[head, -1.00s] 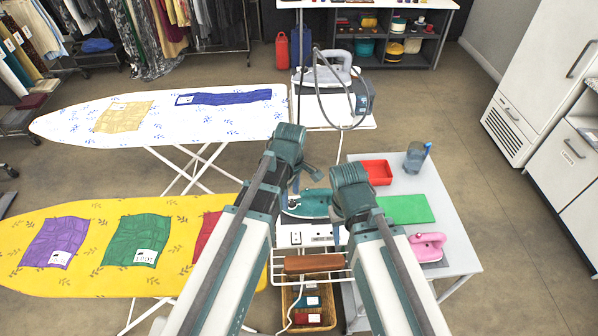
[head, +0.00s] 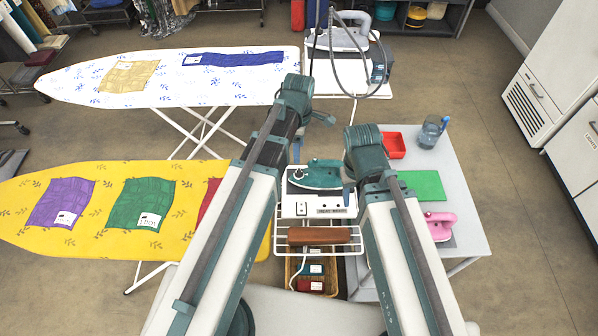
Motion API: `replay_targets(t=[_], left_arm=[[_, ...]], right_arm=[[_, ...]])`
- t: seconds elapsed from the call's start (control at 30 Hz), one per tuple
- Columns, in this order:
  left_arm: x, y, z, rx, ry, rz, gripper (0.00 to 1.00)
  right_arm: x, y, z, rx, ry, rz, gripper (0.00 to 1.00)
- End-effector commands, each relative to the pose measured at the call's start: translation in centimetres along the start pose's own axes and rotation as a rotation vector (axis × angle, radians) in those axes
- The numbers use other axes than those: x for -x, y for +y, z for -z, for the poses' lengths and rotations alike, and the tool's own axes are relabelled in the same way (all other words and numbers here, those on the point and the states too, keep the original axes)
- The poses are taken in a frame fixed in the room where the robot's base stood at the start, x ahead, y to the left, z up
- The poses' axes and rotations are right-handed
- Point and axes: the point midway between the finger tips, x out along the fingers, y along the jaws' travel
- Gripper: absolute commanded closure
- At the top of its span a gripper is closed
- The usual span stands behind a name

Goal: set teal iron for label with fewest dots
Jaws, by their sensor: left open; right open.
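The teal iron (head: 322,174) rests on top of a white station (head: 317,211) with a small sign, in the middle of the head view. On the yellow ironing board (head: 100,233) lie a purple garment (head: 62,200), a green garment (head: 142,202) and a red garment (head: 209,195). The purple and green ones carry white labels; their marks are too small to count. The red one is partly hidden by my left arm. My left gripper (head: 313,136) is open and empty, above and behind the iron. My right gripper (head: 352,178) is open, just right of the iron; its fingers are partly hidden.
A white table (head: 455,185) at right holds a red tray (head: 394,146), a jug (head: 432,131), a green mat (head: 424,184) and a pink iron (head: 440,226).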

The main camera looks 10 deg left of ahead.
Motion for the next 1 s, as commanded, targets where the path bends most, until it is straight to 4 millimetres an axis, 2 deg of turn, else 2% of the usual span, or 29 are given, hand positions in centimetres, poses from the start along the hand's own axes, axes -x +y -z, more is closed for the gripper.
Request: replay_targets(t=[0.03, 0.6, 0.77, 1.0], left_arm=[[-1.5, 0.0, 0.0, 0.000, 0.000, 0.000, 0.32], [-9.5, 0.0, 0.0, -0.001, 0.000, 0.000, 0.32], [-10.6, 0.0, 0.0, -0.001, 0.000, 0.000, 0.32], [-10.6, 0.0, 0.0, -0.001, 0.000, 0.000, 0.32]], right_arm=[[-1.5, -0.1, 0.1, 0.000, 0.000, 0.000, 0.50], [-9.4, -0.9, 0.6, -0.001, 0.000, 0.000, 0.50], [-10.5, -1.0, 0.6, -0.001, 0.000, 0.000, 0.50], [-10.5, -1.0, 0.6, -0.001, 0.000, 0.000, 0.50]])
